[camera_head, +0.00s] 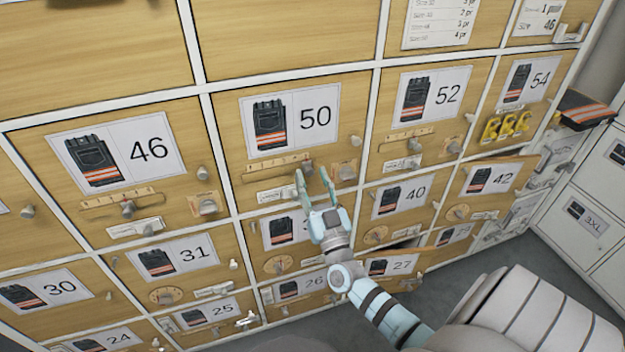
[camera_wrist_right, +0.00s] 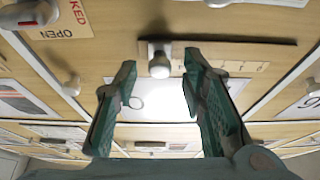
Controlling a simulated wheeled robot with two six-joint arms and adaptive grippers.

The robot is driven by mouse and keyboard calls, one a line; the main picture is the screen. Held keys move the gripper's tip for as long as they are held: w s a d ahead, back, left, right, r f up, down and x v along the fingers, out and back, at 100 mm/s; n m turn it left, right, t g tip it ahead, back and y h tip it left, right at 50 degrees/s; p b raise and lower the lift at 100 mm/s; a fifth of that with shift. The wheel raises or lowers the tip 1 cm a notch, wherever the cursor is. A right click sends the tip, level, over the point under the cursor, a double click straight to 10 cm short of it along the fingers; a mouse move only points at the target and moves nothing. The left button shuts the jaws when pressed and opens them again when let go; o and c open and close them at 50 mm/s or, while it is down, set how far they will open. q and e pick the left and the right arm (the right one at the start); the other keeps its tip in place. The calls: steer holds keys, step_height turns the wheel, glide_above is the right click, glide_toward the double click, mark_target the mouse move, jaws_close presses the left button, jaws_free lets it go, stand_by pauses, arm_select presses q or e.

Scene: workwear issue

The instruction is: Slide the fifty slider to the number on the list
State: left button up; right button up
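The fifty door carries a label (camera_head: 290,117) with a trousers picture and "50". Below it is the fifty slider's wooden scale (camera_head: 272,164), with its grey knob (camera_head: 307,166) near the scale's right end. In the right wrist view the knob (camera_wrist_right: 159,66) stands at one end of the scale (camera_wrist_right: 245,52). My right gripper (camera_head: 313,175) is open, its teal fingers on either side of the knob; I cannot tell whether they touch it. The list (camera_head: 437,22) hangs at the top right, with rows of sizes and pairs, partly cut off. My left gripper is out of view.
A latch (camera_head: 347,171) sits right of the fifty slider. Similar sliders are on the 46 door (camera_head: 127,207) and 52 door (camera_head: 414,146). The 42 door (camera_head: 493,178) and 27 door (camera_head: 391,266) look ajar. Folded workwear (camera_head: 585,110) juts out at right.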

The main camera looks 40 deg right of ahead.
steer(key=shift+w+d+r, duration=0.1)
steer(key=shift+w, duration=0.1)
jaws_close()
steer(key=shift+w+a+p, duration=0.2)
steer(key=shift+a+p, duration=0.05)
steer(key=shift+a, duration=0.45)
steer(key=shift+w+a+p, duration=0.2)
steer(key=shift+a, duration=0.45)
jaws_free()
steer(key=v, duration=1.2)
